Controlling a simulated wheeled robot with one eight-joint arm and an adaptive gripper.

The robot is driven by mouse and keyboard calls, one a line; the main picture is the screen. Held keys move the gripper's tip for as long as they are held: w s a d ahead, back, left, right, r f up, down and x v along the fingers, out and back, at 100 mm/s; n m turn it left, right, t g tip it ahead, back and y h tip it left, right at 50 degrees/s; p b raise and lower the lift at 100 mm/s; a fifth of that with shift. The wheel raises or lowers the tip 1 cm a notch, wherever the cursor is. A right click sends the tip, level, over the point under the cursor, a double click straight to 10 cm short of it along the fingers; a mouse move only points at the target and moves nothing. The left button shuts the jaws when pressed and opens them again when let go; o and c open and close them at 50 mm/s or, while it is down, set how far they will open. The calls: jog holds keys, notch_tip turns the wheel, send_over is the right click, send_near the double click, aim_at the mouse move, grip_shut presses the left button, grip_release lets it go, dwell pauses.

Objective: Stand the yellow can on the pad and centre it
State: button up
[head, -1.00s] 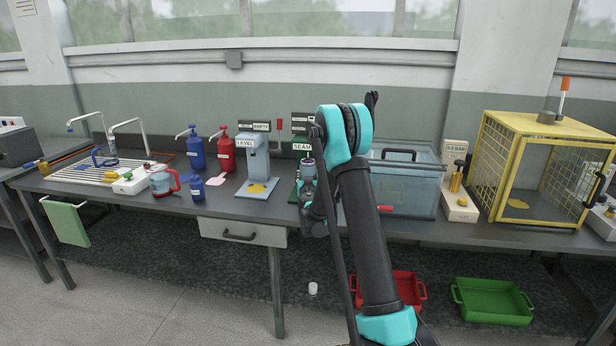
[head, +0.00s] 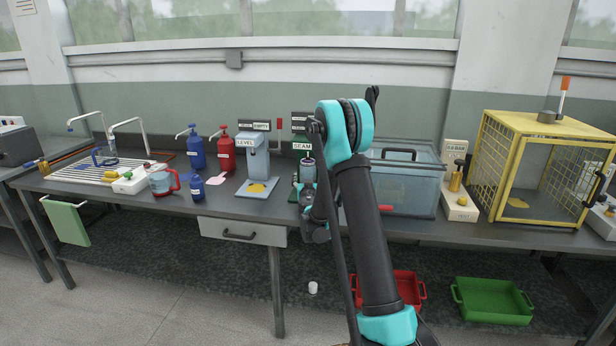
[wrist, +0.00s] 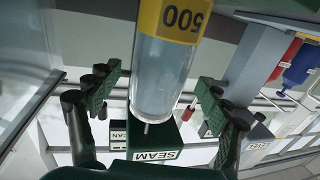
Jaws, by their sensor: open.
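The can, a pale grey cylinder with a yellow band marked "500" (wrist: 172,20), stands out between my fingers in the wrist view. In the head view a grey cylinder (head: 307,171) shows at the green seamer marked SEAM (head: 302,146), with no yellow visible there. My gripper (wrist: 158,96) is open, with one finger on each side of the can and visible gaps beside it. In the head view my gripper is mostly hidden by my wrist. The pad under the can is hidden, so its centring cannot be told.
A light blue LEVEL stand (head: 254,168) with a yellow patch on its base is left of the seamer. A clear blue-grey bin (head: 405,190) is close on the right. Red (head: 227,150) and blue (head: 196,150) pump bottles stand farther left.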

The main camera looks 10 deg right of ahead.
jog(key=s, duration=0.9)
jog(key=s+d+r+m+g+h, duration=0.1)
jog(key=s+d+g+h, duration=0.1)
jog(key=s+d+g, duration=0.5)
jog(key=s+d+r+m+h, duration=0.15)
jog(key=s+d, duration=0.35)
jog(key=s, duration=0.6)
jog(key=s+a+f+n+g+y, duration=0.1)
jog(key=s+a+f+g+y, duration=0.1)
jog(key=s, duration=0.6)
jog(key=s+a+f+n+g+y, duration=0.1)
jog(key=s+a+f+g, duration=0.1)
jog(key=s, duration=0.7)
jog(key=s+a+f+n+g+y, duration=0.2)
jog(key=s+f, duration=0.3)
jog(key=s, duration=0.3)
jog(key=shift+s+a+f+g+y, duration=0.3)
jog(key=shift+s+a+f+y, duration=0.1)
jog(key=shift+a, duration=0.4)
